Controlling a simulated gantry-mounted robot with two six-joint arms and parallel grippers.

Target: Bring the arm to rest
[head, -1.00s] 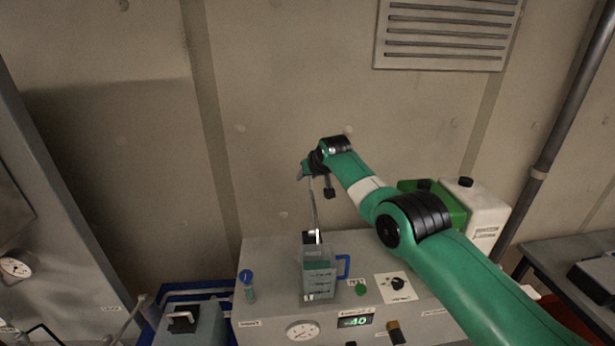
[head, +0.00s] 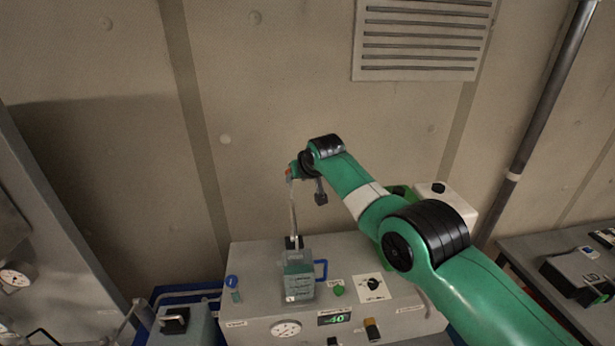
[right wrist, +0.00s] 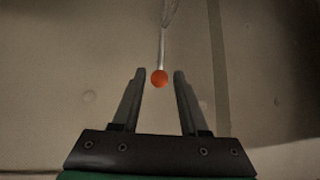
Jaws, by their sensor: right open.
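My right gripper (head: 292,168) is up near the top of a thin upright rod in the head view, with the green arm reaching in from the lower right. In the right wrist view its two dark fingers (right wrist: 158,75) are apart, with nothing clamped between them. The rod's orange knob (right wrist: 160,78) shows in the gap near the fingertips, apart from both fingers. The orange knob is small in the head view (head: 289,172). My left gripper is not in view.
A white canister (head: 448,203) stands behind my arm. A side table (head: 535,250) is at the right. The wall behind is bare around the gripper.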

